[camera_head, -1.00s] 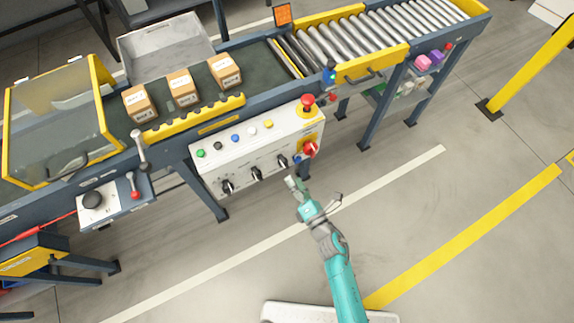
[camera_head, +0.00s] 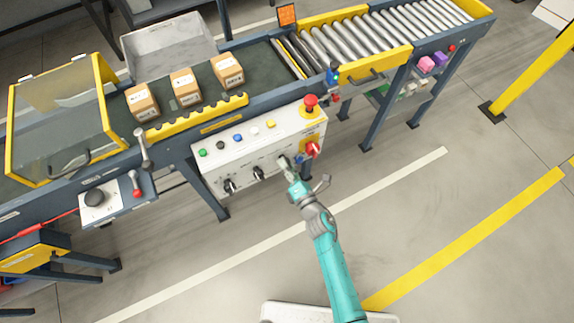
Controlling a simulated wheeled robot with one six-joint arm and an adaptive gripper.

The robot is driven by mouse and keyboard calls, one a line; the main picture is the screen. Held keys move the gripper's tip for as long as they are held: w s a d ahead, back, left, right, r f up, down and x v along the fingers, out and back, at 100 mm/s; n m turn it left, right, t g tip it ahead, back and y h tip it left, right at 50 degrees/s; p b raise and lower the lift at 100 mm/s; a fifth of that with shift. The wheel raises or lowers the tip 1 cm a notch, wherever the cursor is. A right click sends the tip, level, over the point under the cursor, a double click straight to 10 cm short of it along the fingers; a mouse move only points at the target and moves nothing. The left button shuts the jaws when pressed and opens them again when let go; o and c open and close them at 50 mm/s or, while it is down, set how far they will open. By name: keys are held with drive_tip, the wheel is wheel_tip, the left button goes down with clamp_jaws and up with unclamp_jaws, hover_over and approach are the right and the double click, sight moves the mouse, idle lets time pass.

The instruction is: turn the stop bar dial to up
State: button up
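A white control panel (camera_head: 220,167) on the conveyor's front carries a row of coloured buttons and three black dials below them. The left dial (camera_head: 229,186) and the middle dial (camera_head: 259,173) are in plain view. The right dial is mostly hidden behind my gripper (camera_head: 285,163), which is at that spot on the panel. The dial labels are too small to read, so I cannot tell which one is the stop bar dial. The fingers are too small and overlapped to show whether they are open or shut on the dial.
A red rotary switch (camera_head: 313,149) on a yellow plate sits just right of my gripper, with a red mushroom button (camera_head: 310,102) above. Three cartons (camera_head: 187,87) stand on the belt. A lever (camera_head: 143,150) juts out at left. The floor in front is clear.

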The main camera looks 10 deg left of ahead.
clamp_jaws()
drive_tip(key=m, duration=1.2)
idle(0.7)
drive_tip(key=o, duration=0.8)
unclamp_jaws()
